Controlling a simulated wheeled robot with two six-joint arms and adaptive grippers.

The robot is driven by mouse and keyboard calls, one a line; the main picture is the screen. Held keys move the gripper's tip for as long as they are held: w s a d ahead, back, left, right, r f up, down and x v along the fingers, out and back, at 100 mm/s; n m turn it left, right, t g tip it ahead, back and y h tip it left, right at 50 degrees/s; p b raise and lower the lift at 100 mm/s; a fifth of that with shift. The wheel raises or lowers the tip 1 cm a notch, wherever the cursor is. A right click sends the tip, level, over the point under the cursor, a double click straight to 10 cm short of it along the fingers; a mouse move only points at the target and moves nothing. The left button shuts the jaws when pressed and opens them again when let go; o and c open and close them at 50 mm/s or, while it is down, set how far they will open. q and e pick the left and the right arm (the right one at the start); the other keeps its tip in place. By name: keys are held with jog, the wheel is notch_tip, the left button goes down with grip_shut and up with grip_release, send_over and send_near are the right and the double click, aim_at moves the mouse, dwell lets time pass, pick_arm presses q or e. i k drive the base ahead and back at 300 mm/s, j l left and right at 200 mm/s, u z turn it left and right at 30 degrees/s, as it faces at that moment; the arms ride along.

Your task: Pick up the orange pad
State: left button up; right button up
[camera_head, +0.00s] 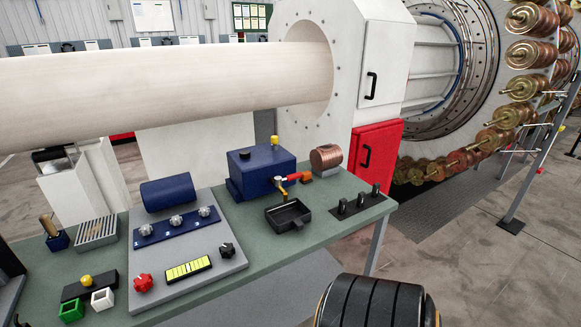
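A small orange block (305,177), which looks like the orange pad, lies on the green bench top (330,193). It sits between the blue box (262,172) and the copper spool (326,157). The red-handled tap (292,177) on the blue box partly covers its near left side. I cannot tell whether the block touches the box or the spool. Neither gripper can be made out. A dark ribbed part of my arm shows at the bottom edge, and dark parts show at the left edge.
A black tray (288,217) stands under the tap. A dark strip with black pegs (358,202) lies at the bench's right end. A grey control panel (190,250) with knobs fills the middle. A large pale pipe (150,95) runs behind the bench.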

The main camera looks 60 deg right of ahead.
aim_at(306, 176)
jog(key=z, duration=2.15)
jog(key=i+l+u, duration=0.1)
jog(key=u, duration=0.3)
jog(key=i+l+u, duration=0.1)
jog(key=u, duration=0.3)
jog(key=i+l+u, duration=0.1)
jog(key=l, duration=0.2)
jog(key=i+l, duration=0.2)
jog(key=i+l+u, duration=0.15)
jog(key=l, duration=0.25)
jog(key=i+l, duration=0.1)
jog(key=l, duration=0.25)
jog(key=i+l+u, duration=0.15)
jog(key=l, duration=0.2)
